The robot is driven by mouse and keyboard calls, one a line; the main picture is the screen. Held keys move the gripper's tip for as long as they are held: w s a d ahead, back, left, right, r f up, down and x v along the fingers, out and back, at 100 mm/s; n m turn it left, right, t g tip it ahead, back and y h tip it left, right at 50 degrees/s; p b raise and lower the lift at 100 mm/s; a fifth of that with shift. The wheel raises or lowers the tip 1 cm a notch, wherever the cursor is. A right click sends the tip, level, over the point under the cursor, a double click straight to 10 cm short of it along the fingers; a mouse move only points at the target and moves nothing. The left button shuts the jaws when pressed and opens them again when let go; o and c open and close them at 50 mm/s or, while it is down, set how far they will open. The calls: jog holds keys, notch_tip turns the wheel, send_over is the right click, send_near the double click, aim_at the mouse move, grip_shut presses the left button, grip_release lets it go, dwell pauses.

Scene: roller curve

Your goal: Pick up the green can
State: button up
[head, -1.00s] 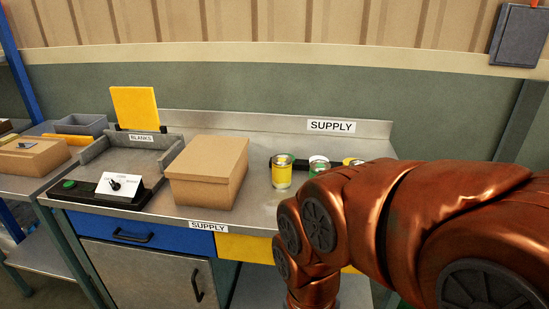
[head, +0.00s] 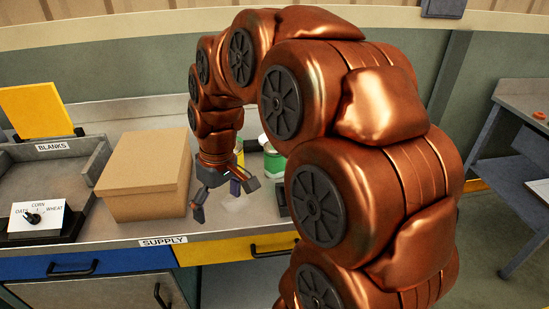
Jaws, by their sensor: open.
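The green can (head: 274,162) stands on the steel supply bench (head: 170,227), partly hidden behind my copper arm. Its green side and pale top show just right of my wrist. My gripper (head: 225,203) points down over the bench, between the cardboard box and the can. Its dark fingers are spread open with no can seen between them. The gripper is to the left of the can and nearer the front of the bench. I cannot tell its exact height above the bench.
A closed cardboard box (head: 146,178) stands close to the left of my gripper. A grey blanks tray (head: 88,165) and a white dial panel (head: 36,217) are farther left. A dark object (head: 282,197) lies right of the gripper. Another bench (head: 515,102) stands at right.

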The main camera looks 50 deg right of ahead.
jog(key=w+d+t, duration=0.1)
jog(key=w+d, duration=0.7)
jog(key=d, duration=0.5)
jog(key=t+h+p, duration=0.1)
jog(key=t+p, duration=0.1)
send_near(273, 154)
jog(key=w+f, duration=0.1)
jog(key=w+d+f, duration=0.1)
jog(key=f, duration=0.1)
jog(key=w+d+f, duration=0.1)
jog(key=f, duration=0.1)
jog(key=shift+w+d+f, duration=0.15)
jog(key=shift+w+d, duration=0.05)
jog(key=shift+w, duration=0.15)
jog(key=shift+d+f, duration=0.15)
jog(key=shift+p+x, duration=1.7)
jog(key=shift+x, duration=1.25)
jog(key=shift+f, duration=0.75)
jog(key=shift+c, duration=0.4)
jog(key=c, duration=1.2)
jog(key=shift+r, duration=0.15)
